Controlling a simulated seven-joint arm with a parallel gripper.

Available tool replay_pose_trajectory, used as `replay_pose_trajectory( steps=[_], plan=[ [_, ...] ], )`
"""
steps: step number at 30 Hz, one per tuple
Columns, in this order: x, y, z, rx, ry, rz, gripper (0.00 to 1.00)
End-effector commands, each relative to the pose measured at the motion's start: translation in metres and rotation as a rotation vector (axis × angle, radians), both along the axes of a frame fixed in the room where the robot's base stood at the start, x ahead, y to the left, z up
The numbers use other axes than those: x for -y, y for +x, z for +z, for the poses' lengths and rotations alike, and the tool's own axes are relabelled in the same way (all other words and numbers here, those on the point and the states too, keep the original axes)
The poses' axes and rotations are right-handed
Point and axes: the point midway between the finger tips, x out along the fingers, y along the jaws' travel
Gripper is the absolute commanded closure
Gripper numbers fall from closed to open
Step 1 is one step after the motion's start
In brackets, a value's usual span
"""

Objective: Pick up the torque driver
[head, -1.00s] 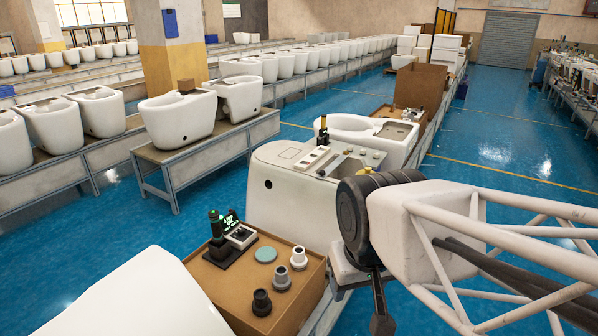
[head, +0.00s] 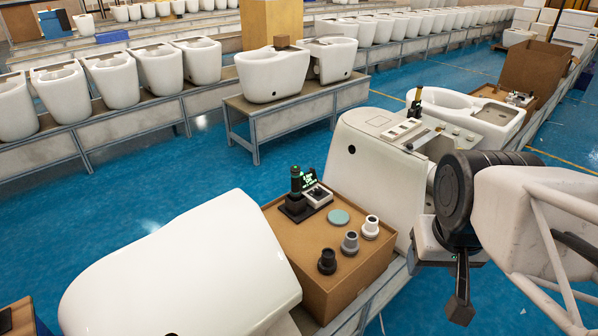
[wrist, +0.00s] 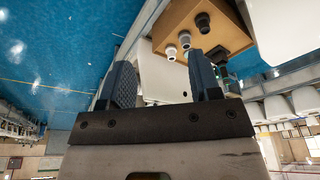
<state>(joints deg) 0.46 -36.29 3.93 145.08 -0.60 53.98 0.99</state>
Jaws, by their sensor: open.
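A black upright tool with green lit marks (head: 296,181), which looks like the torque driver, stands in a dark base on a cardboard box (head: 350,283). A small grey-and-black device (head: 317,196) sits beside it. In the wrist view the box (wrist: 228,32) is beyond the fingers, and the tool is partly hidden behind the right finger. My gripper (head: 460,308) hangs to the right of the box, apart from the tool, and points down. In the wrist view its two fingers (wrist: 162,72) are spread, with nothing between them.
The box top also holds a teal disc (head: 339,217) and black, grey and white cylinders (head: 350,243). A white toilet (head: 185,270) is left of the box. Another toilet (head: 375,165) behind it carries a yellow-and-black tool (head: 415,104). Blue floor is open beyond.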

Motion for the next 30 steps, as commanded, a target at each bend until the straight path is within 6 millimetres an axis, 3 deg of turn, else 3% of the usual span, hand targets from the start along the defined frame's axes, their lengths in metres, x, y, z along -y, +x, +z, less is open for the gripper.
replay_pose_trajectory(
  steps=[2, 11, 17, 23, 30],
  plan=[
    [0.000, 0.000, 0.000, 0.000, 0.000, 0.000, 0.35],
    [0.000, 0.001, 0.000, 0.001, 0.000, 0.000, 0.35],
    [0.000, 0.017, 0.000, 0.027, -0.008, 0.006, 0.35],
    [0.000, 0.063, -0.003, 0.101, -0.028, 0.022, 0.35],
    [-0.005, 0.144, -0.012, 0.241, -0.055, 0.061, 0.35]
  ],
)
